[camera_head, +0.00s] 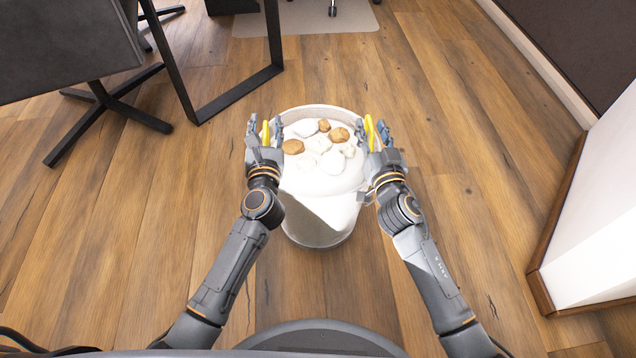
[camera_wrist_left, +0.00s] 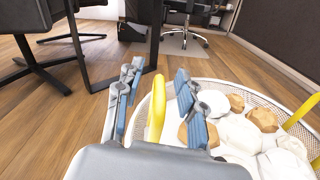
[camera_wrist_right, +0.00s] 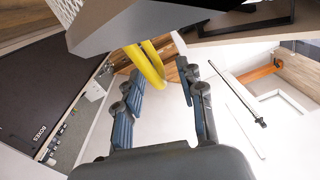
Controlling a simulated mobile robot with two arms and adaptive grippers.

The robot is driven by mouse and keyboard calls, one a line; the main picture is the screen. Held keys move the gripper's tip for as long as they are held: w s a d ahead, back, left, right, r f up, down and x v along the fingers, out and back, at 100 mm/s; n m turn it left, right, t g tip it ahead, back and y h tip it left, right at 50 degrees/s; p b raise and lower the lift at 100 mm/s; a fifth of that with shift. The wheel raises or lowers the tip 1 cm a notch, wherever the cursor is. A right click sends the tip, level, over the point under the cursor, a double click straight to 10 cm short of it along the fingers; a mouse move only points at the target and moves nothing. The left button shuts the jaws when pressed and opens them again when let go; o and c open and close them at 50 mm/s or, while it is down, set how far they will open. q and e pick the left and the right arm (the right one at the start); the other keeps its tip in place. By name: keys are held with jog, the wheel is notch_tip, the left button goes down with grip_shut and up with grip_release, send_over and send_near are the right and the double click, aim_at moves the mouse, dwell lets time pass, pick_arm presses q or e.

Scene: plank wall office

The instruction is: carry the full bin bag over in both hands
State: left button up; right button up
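The full white bin bag (camera_head: 318,183) sits in a pale mesh bin (camera_head: 318,242) on the floor in front of me. White and brown crumpled lumps fill its top. A yellow handle loop stands up on each side. My left gripper (camera_head: 264,130) is open at the left rim; in the left wrist view the left yellow loop (camera_wrist_left: 156,106) stands between its spread fingers. My right gripper (camera_head: 377,136) is open at the right rim; in the right wrist view the right yellow loop (camera_wrist_right: 146,66) lies between its fingertips, with gaps beside it.
A desk leg frame (camera_head: 232,98) and a dark chair base (camera_head: 104,100) stand at the upper left. A white cabinet or wall block (camera_head: 592,215) with a wooden base stands at the right. Wooden floor is clear around the bin. A pale mat (camera_head: 305,18) lies behind.

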pick_arm(q)
jog(key=shift+w, duration=0.15)
jog(key=shift+c, duration=0.4)
pick_arm(e)
jog(key=shift+w, duration=0.1)
jog(key=shift+c, duration=0.4)
pick_arm(q)
grip_shut()
pick_arm(e)
grip_shut()
